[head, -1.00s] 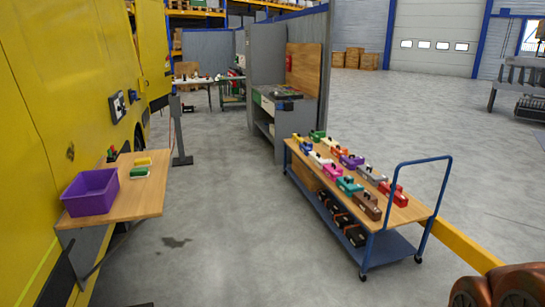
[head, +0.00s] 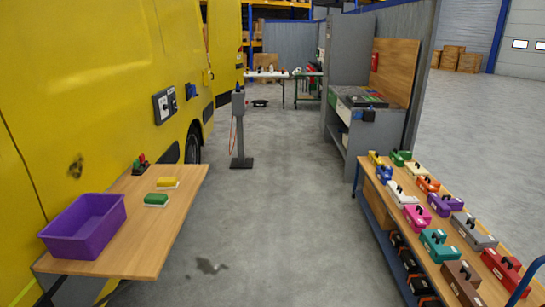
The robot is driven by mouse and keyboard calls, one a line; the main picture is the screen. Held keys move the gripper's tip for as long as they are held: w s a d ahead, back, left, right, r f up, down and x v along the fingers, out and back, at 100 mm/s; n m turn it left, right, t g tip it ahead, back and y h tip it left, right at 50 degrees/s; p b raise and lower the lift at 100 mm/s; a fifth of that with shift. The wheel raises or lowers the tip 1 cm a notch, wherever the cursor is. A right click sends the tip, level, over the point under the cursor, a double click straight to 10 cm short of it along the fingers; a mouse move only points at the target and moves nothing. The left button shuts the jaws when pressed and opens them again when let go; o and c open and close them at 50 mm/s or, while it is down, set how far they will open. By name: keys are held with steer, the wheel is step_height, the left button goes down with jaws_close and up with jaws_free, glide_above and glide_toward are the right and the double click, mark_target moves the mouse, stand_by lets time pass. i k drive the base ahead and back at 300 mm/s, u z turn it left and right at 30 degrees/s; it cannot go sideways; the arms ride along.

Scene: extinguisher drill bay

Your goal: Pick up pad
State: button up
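Two small pads with pale undersides lie on a wooden shelf (head: 150,232) beside the yellow vehicle. One is a yellow pad (head: 167,182), the other a green pad (head: 156,199) just in front of it. They lie flat, close together but apart. I cannot tell which one the task means. A purple bin (head: 85,227) stands on the shelf to their left; its inside looks empty. My gripper is not in view.
A small red and green item (head: 140,163) stands at the shelf's back. A trolley (head: 366,205) with several coloured boxes stands at right. A grey post (head: 239,130) stands beyond the shelf. The middle floor (head: 275,220) is clear.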

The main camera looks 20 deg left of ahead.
mark_target(172, 182)
steer(key=u, duration=0.2)
steer(key=i, duration=1.75)
steer(key=u, duration=1.1)
steer(key=i, duration=1.05)
steer(key=u, duration=1.9)
steer(key=i, duration=0.85)
steer(key=u, duration=0.55)
